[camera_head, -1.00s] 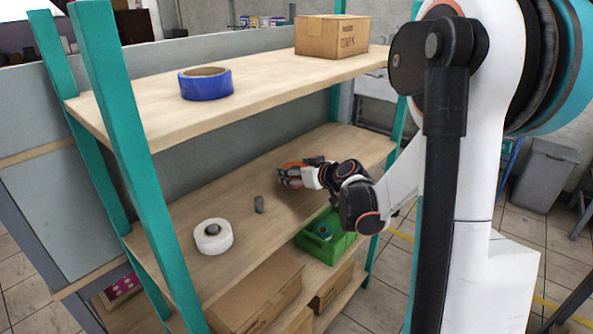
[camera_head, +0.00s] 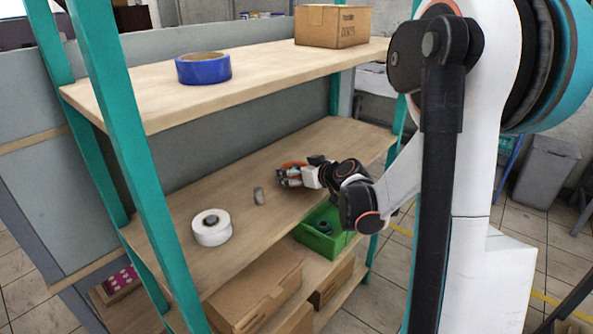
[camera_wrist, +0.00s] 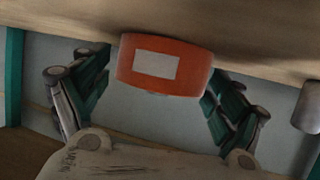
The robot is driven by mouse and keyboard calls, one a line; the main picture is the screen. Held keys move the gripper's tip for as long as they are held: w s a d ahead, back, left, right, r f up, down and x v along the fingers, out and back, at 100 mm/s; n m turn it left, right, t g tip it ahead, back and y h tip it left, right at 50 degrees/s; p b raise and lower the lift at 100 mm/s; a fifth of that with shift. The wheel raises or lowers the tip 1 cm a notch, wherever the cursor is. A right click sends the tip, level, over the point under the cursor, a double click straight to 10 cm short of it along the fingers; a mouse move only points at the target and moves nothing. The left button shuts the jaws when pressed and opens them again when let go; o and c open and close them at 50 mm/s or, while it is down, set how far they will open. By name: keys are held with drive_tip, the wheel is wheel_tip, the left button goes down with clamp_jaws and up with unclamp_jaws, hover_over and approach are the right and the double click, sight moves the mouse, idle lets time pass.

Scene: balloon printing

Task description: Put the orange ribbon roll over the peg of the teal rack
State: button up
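The orange ribbon roll (camera_wrist: 165,65) has a white label and sits between the two fingers of my gripper (camera_wrist: 160,72) in the wrist view. The fingers appear closed against its sides. In the head view a bit of the orange roll (camera_head: 292,165) shows at my gripper (camera_head: 285,177), over the middle shelf. The gap between roll and shelf cannot be judged. The bare grey peg (camera_head: 258,196) of the teal rack (camera_head: 130,150) stands to the left of my gripper. It also shows at the right edge of the wrist view (camera_wrist: 308,107). The roll is beside the peg, not around it.
A white roll (camera_head: 203,236) sits around another peg on the same shelf. A blue roll (camera_head: 203,70) and a cardboard box (camera_head: 333,27) are on the shelf above. A green bin (camera_head: 325,243) and cardboard boxes (camera_head: 255,290) stand below. The middle shelf behind the peg is clear.

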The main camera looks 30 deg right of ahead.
drive_tip(key=shift+s, duration=0.1)
idle(0.3)
drive_tip(key=v, duration=1.2)
idle(0.3)
